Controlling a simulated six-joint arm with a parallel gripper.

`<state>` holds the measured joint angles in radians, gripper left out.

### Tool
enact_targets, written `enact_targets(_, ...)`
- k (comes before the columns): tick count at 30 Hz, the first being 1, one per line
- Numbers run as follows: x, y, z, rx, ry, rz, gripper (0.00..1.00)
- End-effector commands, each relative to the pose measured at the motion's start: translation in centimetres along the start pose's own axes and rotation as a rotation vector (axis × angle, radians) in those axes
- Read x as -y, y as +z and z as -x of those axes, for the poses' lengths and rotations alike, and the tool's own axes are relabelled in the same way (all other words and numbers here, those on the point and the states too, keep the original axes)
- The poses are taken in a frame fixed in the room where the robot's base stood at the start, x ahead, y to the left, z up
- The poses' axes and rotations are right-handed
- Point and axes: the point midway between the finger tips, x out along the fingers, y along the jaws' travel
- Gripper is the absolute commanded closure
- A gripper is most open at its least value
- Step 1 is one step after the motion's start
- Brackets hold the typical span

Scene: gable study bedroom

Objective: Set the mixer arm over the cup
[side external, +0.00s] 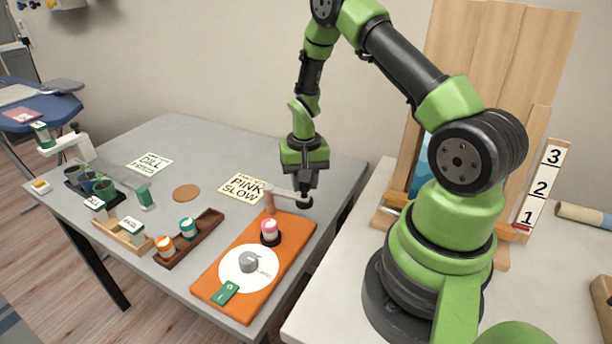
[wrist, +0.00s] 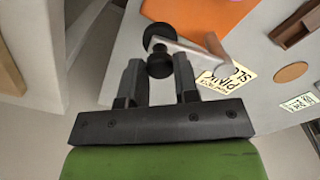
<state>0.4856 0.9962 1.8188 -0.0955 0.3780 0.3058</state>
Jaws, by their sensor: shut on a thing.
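The mixer stands on an orange board (side external: 215,283). Its pinkish upright post (side external: 269,200) carries a pale mixer arm (side external: 285,193), which points right toward my gripper, off the board's side. The arm ends in a black knob (side external: 306,202); the arm also shows in the wrist view (wrist: 190,48). My gripper (side external: 304,191) points down and is shut on the knob, whose black top (wrist: 160,66) sits between the fingers in the wrist view. The pink-and-white cup (side external: 269,228) stands upright in a black holder on the board, nearer the camera than the post. The mixer arm is not over it.
The board also holds a white disc (side external: 232,265) with a grey dial (side external: 248,262) and a green switch (side external: 226,292). A brown rack (side external: 207,228) with orange and teal cups stands left.

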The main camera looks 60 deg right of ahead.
Motion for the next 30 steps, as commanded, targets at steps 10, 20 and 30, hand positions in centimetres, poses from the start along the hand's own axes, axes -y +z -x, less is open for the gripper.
enact_targets(10,2.0,2.3,0.0,0.000,0.000,-0.323,1.00)
enact_targets(20,4.4,3.8,0.0,0.000,-0.001,-0.636,1.00)
enact_targets(30,6.9,4.4,0.0,0.000,0.000,-0.928,1.00)
